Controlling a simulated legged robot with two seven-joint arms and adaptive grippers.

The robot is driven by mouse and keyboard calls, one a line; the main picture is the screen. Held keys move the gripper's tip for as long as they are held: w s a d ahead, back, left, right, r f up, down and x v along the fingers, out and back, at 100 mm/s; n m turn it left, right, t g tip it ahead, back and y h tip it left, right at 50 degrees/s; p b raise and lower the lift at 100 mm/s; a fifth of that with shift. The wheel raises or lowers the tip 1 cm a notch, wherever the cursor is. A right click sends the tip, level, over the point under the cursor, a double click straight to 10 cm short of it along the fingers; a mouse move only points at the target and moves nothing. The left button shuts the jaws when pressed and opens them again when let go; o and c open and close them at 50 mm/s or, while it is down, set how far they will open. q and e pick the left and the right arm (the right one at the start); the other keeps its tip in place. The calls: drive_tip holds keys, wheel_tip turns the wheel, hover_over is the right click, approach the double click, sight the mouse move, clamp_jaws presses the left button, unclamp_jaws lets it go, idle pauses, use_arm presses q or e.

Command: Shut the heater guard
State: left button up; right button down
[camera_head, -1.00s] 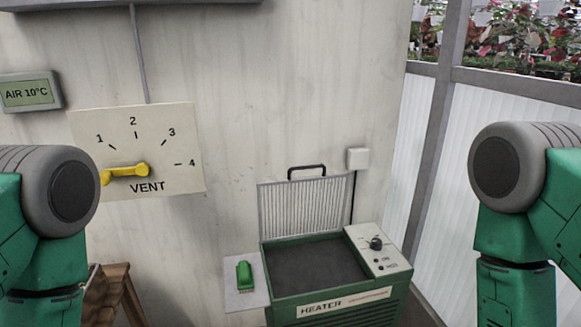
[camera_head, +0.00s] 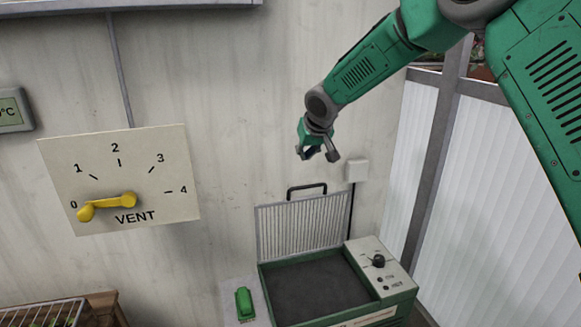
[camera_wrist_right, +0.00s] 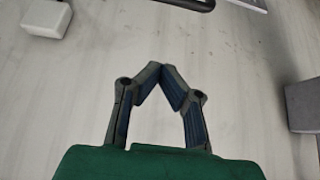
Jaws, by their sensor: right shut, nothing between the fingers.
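The heater guard (camera_head: 303,226) is a pale slatted panel standing upright, open, at the back of the green heater (camera_head: 275,284). A dark handle (camera_head: 306,187) is on its top edge. The heater's dark top (camera_head: 317,289) is uncovered. My right gripper (camera_head: 318,156) is above the guard's handle in the head view, apart from it, in front of the wall. In the right wrist view my right gripper (camera_wrist_right: 162,75) is shut and empty, its fingertips together. A dark bar, likely the handle (camera_wrist_right: 187,3), shows at the top edge there. My left gripper is out of view.
A control panel with a dark knob (camera_head: 378,261) is on the heater's right. A white wall box (camera_head: 356,170) with a cable is right of the handle. A green object (camera_head: 244,303) lies on a shelf at the left. The vent dial (camera_head: 118,180) has its yellow lever at 0.

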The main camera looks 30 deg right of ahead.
drive_tip(key=f, duration=0.2)
drive_tip(key=w+f, duration=0.1)
drive_tip(key=f, duration=0.5)
drive_tip(key=shift+w+a+f+p, duration=0.15)
drive_tip(key=shift+a+f+p, duration=0.1)
drive_tip(key=shift+p, duration=0.1)
